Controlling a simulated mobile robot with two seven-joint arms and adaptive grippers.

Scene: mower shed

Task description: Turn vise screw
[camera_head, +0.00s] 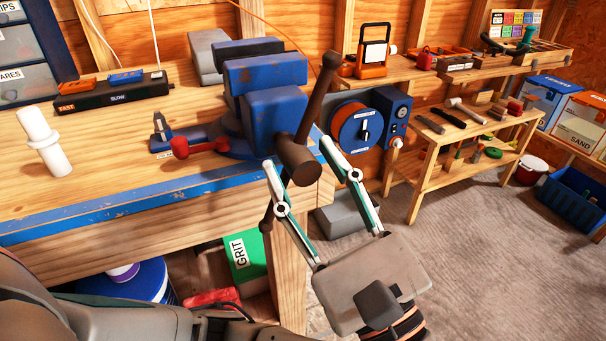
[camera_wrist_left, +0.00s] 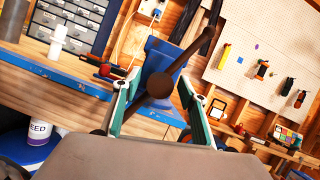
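The blue vise (camera_head: 270,105) is mounted at the right end of the wooden workbench (camera_head: 120,200). Its brown screw head (camera_head: 298,162) faces my left gripper, with a long brown bar handle (camera_head: 318,95) through it, slanted from upper right to lower left. My left gripper (camera_head: 299,154) is open, with one finger on each side of the screw head. In the left wrist view the screw head (camera_wrist_left: 160,85) shows between the two fingertips (camera_wrist_left: 161,80). I cannot tell whether either finger touches it. My right gripper is not in view.
A red-knobbed lever (camera_head: 200,147) is beside the vise base, and a white cylinder (camera_head: 44,140) stands on the bench. A blue-and-orange reel (camera_head: 356,127) is just right of the vise. A bench leg (camera_head: 286,270) and green grit box (camera_head: 243,255) are below.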

